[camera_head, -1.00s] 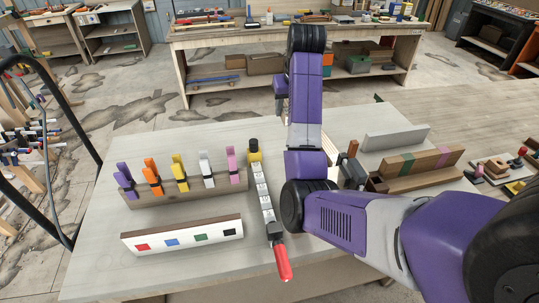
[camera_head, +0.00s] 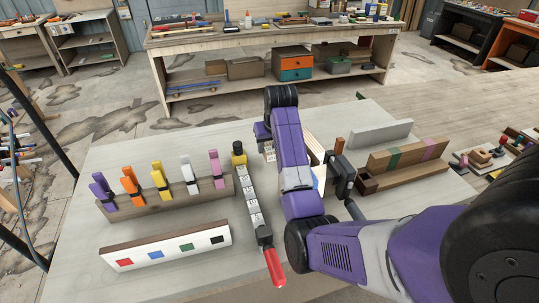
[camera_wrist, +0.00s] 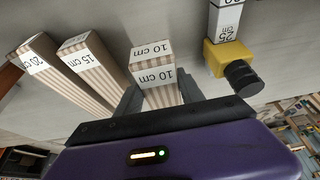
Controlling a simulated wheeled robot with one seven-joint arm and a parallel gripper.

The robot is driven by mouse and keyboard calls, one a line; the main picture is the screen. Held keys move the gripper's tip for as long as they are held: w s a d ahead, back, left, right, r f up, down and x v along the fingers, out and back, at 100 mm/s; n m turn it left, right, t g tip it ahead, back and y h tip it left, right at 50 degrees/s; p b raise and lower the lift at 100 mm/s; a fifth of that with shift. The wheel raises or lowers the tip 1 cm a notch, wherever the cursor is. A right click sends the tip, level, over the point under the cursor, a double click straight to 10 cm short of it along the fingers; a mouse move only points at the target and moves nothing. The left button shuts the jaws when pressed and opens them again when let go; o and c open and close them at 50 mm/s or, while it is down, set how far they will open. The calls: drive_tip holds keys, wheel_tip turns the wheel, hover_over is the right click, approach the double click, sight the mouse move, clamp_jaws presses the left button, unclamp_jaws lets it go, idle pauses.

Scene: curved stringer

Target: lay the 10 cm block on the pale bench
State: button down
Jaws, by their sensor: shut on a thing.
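My gripper (camera_wrist: 160,95) is shut on a striped wooden block with a white "10 cm" label (camera_wrist: 155,77). A second "10 cm" label (camera_wrist: 150,48) shows just behind it; I cannot tell whether it belongs to another block. In the head view my arm mostly hides the gripper, and a white labelled piece (camera_head: 268,151) shows at its left edge. The 15 cm block (camera_wrist: 90,65) and the 20 cm block (camera_wrist: 45,70) are to the left in the wrist view. The pale bench (camera_head: 130,222) lies beneath. Whether the held block touches it is unclear.
A clamp with a yellow head (camera_head: 239,158), marked bar and red handle lies left of my arm. A rack of coloured clamps (camera_head: 170,202) and a colour-marked board (camera_head: 166,250) stand further left. Wooden pieces (camera_head: 405,160) stand right. Bare bench lies around the rack.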

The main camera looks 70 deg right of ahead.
drive_tip(key=shift+f, duration=2.25)
drive_tip(key=shift+f, duration=0.1)
drive_tip(key=c, duration=0.7)
unclamp_jaws()
drive_tip(key=v, duration=1.1)
drive_tip(key=shift+s+a+r+b, duration=0.2)
drive_tip(key=shift+r+b, duration=0.1)
drive_tip(key=shift+r, duration=0.3)
